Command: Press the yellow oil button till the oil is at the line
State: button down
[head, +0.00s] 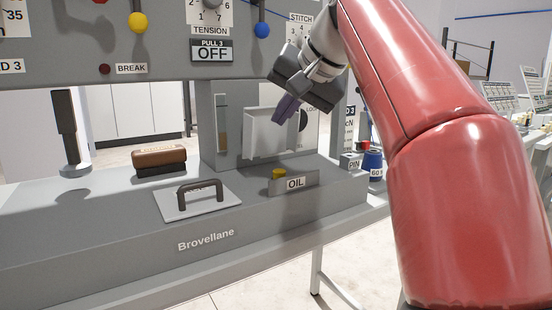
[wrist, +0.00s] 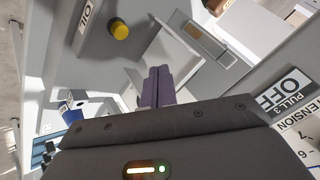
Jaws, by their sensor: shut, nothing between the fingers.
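The yellow oil button (head: 279,174) stands on the grey machine bed behind the OIL label (head: 295,183). In the wrist view the yellow button (wrist: 119,31) is at the upper left, with the OIL label (wrist: 85,15) beside it. The oil gauge (head: 222,124) is a narrow upright window on the grey post left of my gripper; its level and line are too small to read. It also shows in the wrist view (wrist: 206,42). My gripper (head: 284,112) is shut and empty, above the button and apart from it. Its purple fingers show in the wrist view (wrist: 156,88).
A hatch plate with a dark handle (head: 200,203) lies left of the button. A brown brush (head: 159,159) is farther left. A white panel (head: 263,134) stands behind the button. A blue spool (head: 372,165) and the PIN box (head: 351,161) are at the right end.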

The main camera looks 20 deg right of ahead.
aim_at(283, 172)
jog(key=shift+w+d+r, duration=0.1)
jog(key=shift+w+r, duration=0.55)
jog(key=shift+r, duration=0.05)
notch_tip(283, 172, down, 9)
jog(key=b, duration=0.5)
dwell(1.9)
jog(key=shift+f+b, duration=0.35)
